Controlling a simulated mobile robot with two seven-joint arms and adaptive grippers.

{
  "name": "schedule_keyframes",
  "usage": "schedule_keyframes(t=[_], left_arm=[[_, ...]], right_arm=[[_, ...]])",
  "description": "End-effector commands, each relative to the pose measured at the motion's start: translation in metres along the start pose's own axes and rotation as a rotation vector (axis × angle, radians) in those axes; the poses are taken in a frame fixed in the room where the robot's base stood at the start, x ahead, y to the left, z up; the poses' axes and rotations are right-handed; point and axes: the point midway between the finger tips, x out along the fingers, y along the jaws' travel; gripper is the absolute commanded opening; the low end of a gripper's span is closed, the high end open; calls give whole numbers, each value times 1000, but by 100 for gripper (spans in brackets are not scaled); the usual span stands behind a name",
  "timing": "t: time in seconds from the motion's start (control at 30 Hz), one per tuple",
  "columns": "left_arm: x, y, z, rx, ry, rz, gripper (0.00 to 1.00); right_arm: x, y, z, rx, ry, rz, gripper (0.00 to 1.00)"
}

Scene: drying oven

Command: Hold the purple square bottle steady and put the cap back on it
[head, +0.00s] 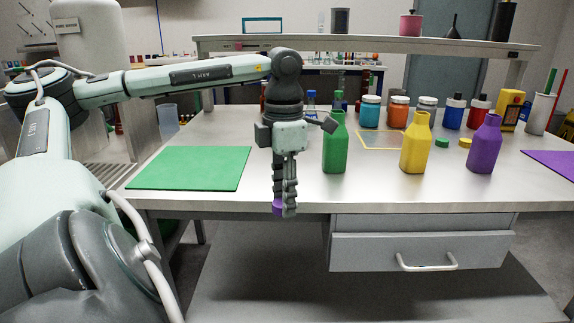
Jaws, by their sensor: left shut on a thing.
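The purple square bottle (484,146) stands upright and uncapped at the right of the bench. My left gripper (280,208) points down near the front edge of the bench, left of the green bottle (334,145). It is shut on the purple cap (277,207), which shows at its fingertips. The gripper is well to the left of the purple bottle and apart from it. My right gripper is not in view.
A yellow bottle (415,146) stands between the green and purple bottles. Green (442,143) and yellow (464,143) caps lie behind. A green mat (192,168) lies left and a purple mat (555,160) right. Jars and bottles line the back under a shelf (370,45).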

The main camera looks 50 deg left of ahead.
Motion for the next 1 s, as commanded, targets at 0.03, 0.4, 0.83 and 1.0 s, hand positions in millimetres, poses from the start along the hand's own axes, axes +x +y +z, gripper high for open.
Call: schedule_keyframes(t=[0.03,0.4,0.83,1.0], left_arm=[[13,-6,7,129,-11,-9,25],[99,-72,75,1305,-10,1,25],[123,-190,166,2647,2,8,25],[122,-205,175,2823,10,7,25]], right_arm=[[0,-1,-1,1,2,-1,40],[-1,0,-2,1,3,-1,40],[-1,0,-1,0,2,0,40],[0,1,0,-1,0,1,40]])
